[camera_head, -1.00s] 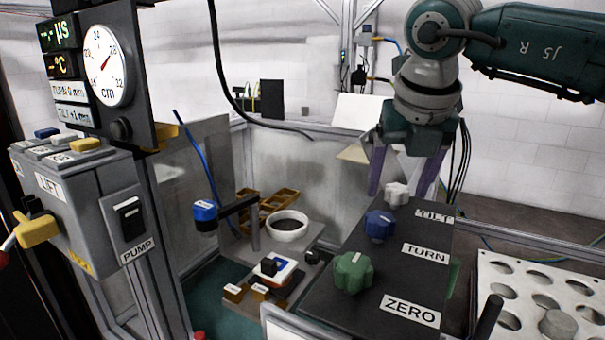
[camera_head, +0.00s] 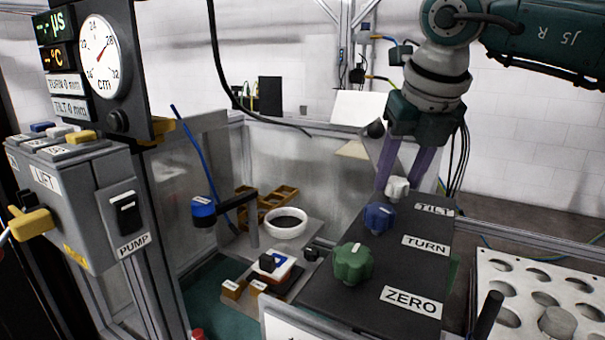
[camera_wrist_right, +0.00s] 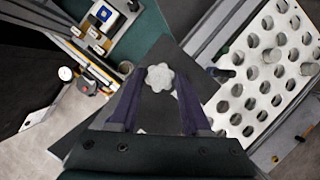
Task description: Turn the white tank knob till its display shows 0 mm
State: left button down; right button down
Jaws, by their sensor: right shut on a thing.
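The white knob (camera_head: 398,189) sits at the far end of the dark sloping panel (camera_head: 330,285), beside the TILT label (camera_head: 434,210). My right gripper (camera_head: 398,178) comes down from above with its purple fingers on either side of the knob, shut on it. In the right wrist view the lobed white knob (camera_wrist_right: 160,77) shows between the fingertips (camera_wrist_right: 159,84). The TILT display (camera_head: 70,108) at the upper left reads 0 mm, and the TURN display (camera_head: 65,84) above it also reads 0 mm.
A blue knob (camera_head: 379,217) by TURN and a green knob (camera_head: 352,263) by ZERO stand nearer on the same panel. A white plate with holes (camera_head: 500,262) is at the right. A round dial (camera_head: 99,55) and switch box (camera_head: 75,200) are at the left.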

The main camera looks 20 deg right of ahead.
jog(key=shift+n, duration=0.6)
jog(key=shift+c, duration=1.9)
grip_release()
jog(key=d+b+v, duration=0.1)
jog(key=v, duration=0.9)
jog(key=shift+a, duration=0.3)
jog(key=shift+s, duration=0.1)
